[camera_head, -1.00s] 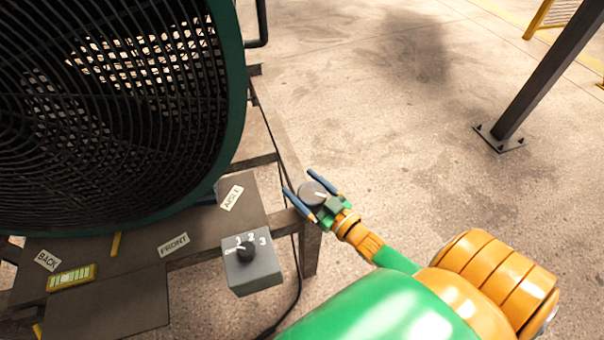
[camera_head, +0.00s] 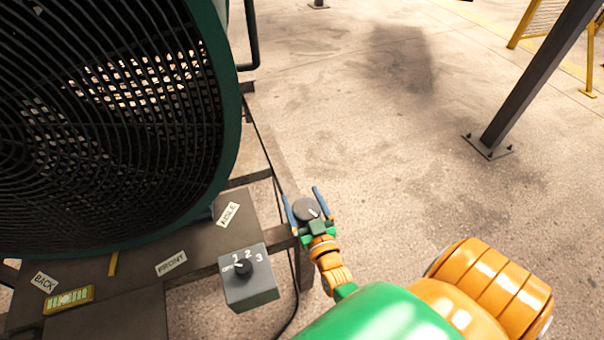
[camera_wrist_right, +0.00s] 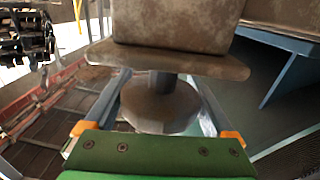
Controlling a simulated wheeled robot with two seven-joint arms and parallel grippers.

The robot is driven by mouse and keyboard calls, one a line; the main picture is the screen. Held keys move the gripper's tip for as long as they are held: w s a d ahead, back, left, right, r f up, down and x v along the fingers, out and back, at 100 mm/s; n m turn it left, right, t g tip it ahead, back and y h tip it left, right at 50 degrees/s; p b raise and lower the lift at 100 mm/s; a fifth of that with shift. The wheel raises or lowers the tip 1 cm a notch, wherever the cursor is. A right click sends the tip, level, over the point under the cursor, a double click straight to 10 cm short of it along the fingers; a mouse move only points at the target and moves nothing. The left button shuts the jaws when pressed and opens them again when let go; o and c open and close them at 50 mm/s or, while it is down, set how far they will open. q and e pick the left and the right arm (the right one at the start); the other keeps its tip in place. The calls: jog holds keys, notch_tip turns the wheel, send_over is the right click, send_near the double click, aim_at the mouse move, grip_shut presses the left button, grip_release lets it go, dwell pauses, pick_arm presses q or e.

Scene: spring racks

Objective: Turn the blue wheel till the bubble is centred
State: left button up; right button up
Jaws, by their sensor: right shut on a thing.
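A round dark grey wheel (camera_head: 306,209) with a pale mark sits at the right corner of the brown frame; no blue shows on it. My right gripper (camera_head: 301,193) has blue fingers on either side of the wheel and is shut on it. In the right wrist view the wheel (camera_wrist_right: 162,108) is a dull disc between the fingers, under a worn plate. A yellow-green level (camera_head: 68,299) lies on the base plate at the lower left; its bubble is too small to place for certain. My left gripper is not in view.
A large fan (camera_head: 110,120) with a green rim fills the left. A grey switch box (camera_head: 250,285) with a black knob stands just left of my right gripper. Labels read BACK (camera_head: 44,282), FRONT (camera_head: 171,263) and AISLE (camera_head: 228,214). Open floor lies right, with a dark post (camera_head: 535,85).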

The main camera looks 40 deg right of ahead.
jog(key=o, duration=1.1)
jog(key=v, duration=0.7)
